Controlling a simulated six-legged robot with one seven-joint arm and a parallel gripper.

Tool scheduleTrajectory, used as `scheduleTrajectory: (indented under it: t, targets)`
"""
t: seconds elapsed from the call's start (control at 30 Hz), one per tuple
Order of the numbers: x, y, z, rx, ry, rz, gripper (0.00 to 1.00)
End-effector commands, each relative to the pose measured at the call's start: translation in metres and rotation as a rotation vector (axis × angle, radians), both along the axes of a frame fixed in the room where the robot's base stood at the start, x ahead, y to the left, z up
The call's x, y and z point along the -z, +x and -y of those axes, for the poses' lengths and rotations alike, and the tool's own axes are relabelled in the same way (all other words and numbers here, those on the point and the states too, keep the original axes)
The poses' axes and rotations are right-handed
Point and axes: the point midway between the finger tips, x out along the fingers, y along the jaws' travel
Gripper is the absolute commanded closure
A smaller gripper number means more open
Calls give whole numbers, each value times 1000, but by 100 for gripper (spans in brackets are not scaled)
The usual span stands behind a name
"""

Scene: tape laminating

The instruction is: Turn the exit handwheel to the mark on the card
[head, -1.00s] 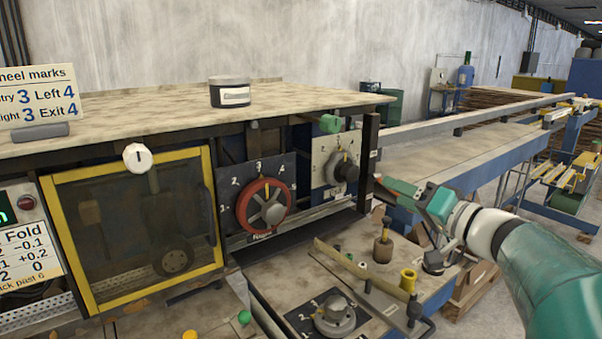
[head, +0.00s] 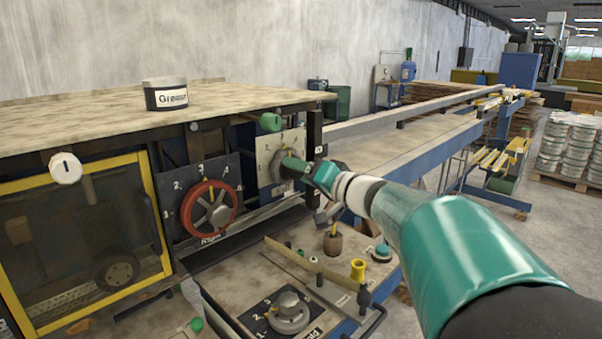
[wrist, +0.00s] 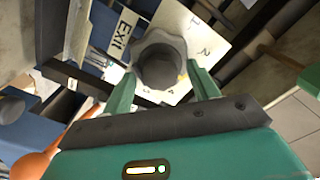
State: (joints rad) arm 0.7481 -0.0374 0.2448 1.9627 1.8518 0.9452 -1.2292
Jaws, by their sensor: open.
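The exit handwheel is a dark grey lobed knob (wrist: 158,50) on a white plate with an EXIT label in the wrist view. In the head view its white plate (head: 264,158) shows beside the red wheel, and my gripper (head: 298,168) partly hides the knob. My gripper's green fingers (wrist: 162,88) are open, one on each side of the knob in the wrist view. I cannot tell whether they touch it. Digits show on the plate, but the knob's setting is hard to read. The marks card is out of view now.
The red wheel (head: 209,208) is left of the exit plate. A green knob (head: 270,122) sits just above it. A grease tin (head: 165,94) stands on top.

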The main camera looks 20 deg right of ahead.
Motion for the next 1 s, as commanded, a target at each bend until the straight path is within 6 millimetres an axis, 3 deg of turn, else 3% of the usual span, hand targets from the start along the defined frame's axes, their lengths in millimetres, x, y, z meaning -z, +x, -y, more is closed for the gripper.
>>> scheduleTrajectory:
  t: [0.03, 0.27, 0.67, 1.0]
  targets:
    - [0, 0, 0, 0, 0, 0, 43]
    - [0, 0, 0, 0, 0, 0, 85]
    - [0, -1, 0, 0, 60, -25, 85]
    - [0, 0, 0, -1, 276, -112, 85]
